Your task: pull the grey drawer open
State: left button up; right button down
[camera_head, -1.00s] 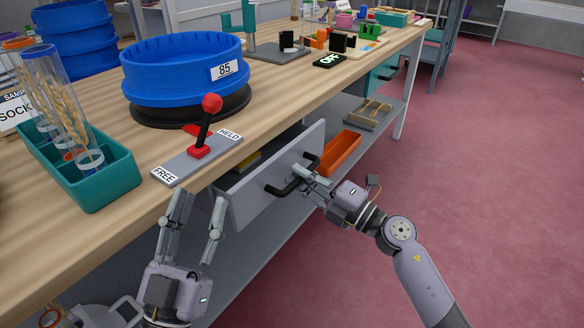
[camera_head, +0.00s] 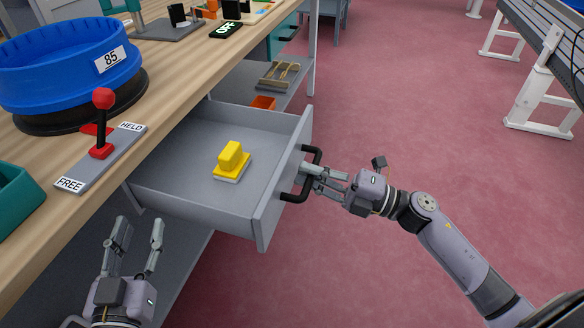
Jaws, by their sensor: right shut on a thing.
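The grey drawer (camera_head: 170,178) stands pulled well out from under the wooden bench, and its inside shows. A yellow block on a pale base (camera_head: 231,160) lies in it. The drawer's black handle (camera_head: 289,197) is on its front panel. My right gripper (camera_head: 308,174) is shut on the handle from the right; its fingertips are partly hidden by the handle. My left gripper (camera_head: 138,232) is open and empty, in front of the bench at the lower left, apart from the drawer.
On the bench (camera_head: 190,75) stand a blue sieve (camera_head: 60,75) marked 85, a red lever (camera_head: 102,125) between FREE and HELD labels, and a teal tray (camera_head: 12,200). An orange bin (camera_head: 263,102) is on the shelf below.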

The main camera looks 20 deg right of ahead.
jog(key=shift+s+d, duration=0.25)
jog(key=shift+d, duration=0.05)
jog(key=c, duration=1.6)
grip_release()
jog(key=shift+d, duration=0.1)
jog(key=v, duration=1.2)
